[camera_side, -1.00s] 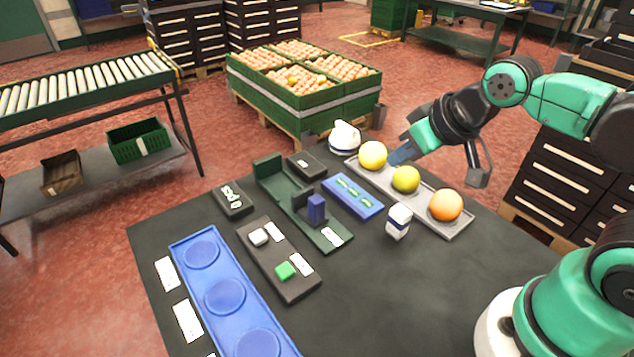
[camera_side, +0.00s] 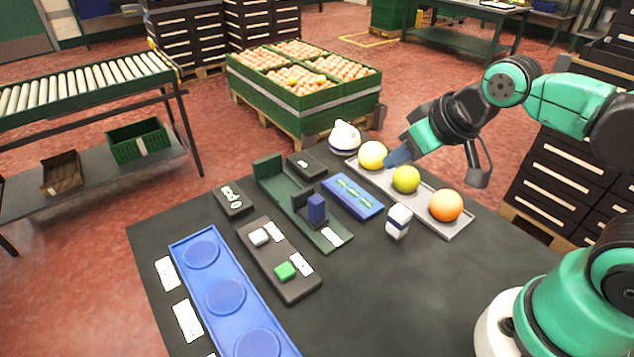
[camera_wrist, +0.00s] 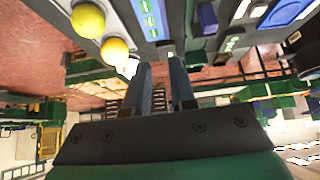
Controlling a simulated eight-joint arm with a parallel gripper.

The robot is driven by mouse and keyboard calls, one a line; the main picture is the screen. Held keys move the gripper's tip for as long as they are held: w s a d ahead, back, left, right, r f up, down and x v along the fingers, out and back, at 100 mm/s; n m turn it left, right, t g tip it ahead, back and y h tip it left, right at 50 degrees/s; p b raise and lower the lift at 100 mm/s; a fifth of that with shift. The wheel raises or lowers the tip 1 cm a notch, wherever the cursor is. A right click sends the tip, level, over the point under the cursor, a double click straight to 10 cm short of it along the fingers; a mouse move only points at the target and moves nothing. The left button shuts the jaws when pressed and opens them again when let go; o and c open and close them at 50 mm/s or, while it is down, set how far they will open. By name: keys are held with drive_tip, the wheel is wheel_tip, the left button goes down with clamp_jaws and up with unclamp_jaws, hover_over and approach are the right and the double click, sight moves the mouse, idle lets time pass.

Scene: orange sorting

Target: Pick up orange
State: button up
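Three round fruits rest in a row on a grey tray (camera_side: 424,210) at the right of the dark table. The orange one (camera_side: 446,205) is at the near end, the yellow-green one (camera_side: 406,180) in the middle, the yellow one (camera_side: 373,155) at the far end. My gripper (camera_side: 393,160) is over the tray's far half, beside the yellow fruit; from this side I cannot tell whether it touches. In the wrist view my gripper (camera_wrist: 163,65) shows two blue fingers apart with nothing between them. Two yellowish fruits (camera_wrist: 115,50) (camera_wrist: 88,20) lie left of the fingers.
A white rounded object (camera_side: 345,138) sits beyond the tray. A small white-and-blue box (camera_side: 399,221) stands beside the tray. A blue tray (camera_side: 224,297) with round recesses lies at the left.

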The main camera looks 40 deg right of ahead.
drive_tip(key=o, duration=1)
drive_tip(key=m+g, duration=0.3)
drive_tip(key=m, duration=0.2)
hover_over(378, 145)
drive_tip(key=s+a, duration=0.5)
drive_tip(key=w+d+f+m, duration=0.1)
drive_tip(key=f, duration=0.1)
drive_tip(key=w+d+f+m+g+y, duration=0.1)
drive_tip(key=w+d+f, duration=0.1)
drive_tip(key=w+d+f+m+g, duration=0.1)
drive_tip(key=d+f, duration=0.1)
drive_tip(key=shift+w+d+f+m+y, duration=0.2)
drive_tip(key=shift+f+m+y, duration=0.1)
drive_tip(key=shift+f+y, duration=0.1)
drive_tip(key=shift+w+d+f, duration=0.1)
drive_tip(key=shift+f, duration=0.1)
drive_tip(key=shift+x, duration=2.7)
